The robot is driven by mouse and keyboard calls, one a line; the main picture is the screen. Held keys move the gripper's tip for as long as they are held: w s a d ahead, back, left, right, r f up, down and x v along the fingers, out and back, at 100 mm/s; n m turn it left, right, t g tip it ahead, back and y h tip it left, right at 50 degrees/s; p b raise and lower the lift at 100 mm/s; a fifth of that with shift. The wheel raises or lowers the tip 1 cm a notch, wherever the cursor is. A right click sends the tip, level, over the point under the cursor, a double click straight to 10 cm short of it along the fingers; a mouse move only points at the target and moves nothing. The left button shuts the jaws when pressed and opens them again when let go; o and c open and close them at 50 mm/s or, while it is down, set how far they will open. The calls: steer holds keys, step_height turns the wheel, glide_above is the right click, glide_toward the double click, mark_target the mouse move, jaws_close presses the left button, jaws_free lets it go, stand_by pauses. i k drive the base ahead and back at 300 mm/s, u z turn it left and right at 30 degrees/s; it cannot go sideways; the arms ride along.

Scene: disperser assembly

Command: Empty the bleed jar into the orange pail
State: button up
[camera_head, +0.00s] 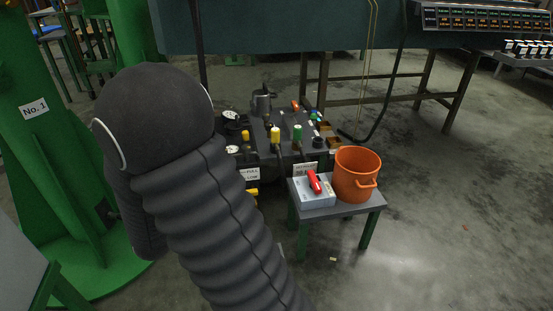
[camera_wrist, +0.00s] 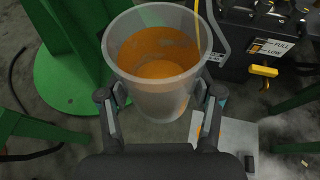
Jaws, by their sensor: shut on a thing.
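The bleed jar (camera_wrist: 160,88) is a clear, grey-tinted cup with an open top. In the wrist view it sits between the two fingers of my gripper (camera_wrist: 160,98), which is shut on its sides. Orange fluid shows inside, and I look down into the mouth at an angle. The orange pail (camera_head: 356,174) stands on a small green-legged stand in the head view, open at the top with a handle at its front. In the head view my dark arm hides my gripper and the jar. I cannot make out the pail in the wrist view.
A grey box (camera_head: 314,189) with a red handle sits left of the pail on the stand (camera_head: 345,207). A dark machine (camera_head: 290,143) with colored knobs stands behind. A yellowish tube (camera_wrist: 198,30) passes the jar's rim. A green column (camera_head: 50,130) rises at left; floor at right is clear.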

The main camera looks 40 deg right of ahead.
mark_target(356, 168)
steer(key=u, duration=0.5)
steer(key=k, duration=1.1)
steer(key=z, duration=0.35)
steer(key=i, duration=0.45)
steer(key=z, duration=0.7)
steer(key=i, duration=0.4)
steer(key=z, duration=0.15)
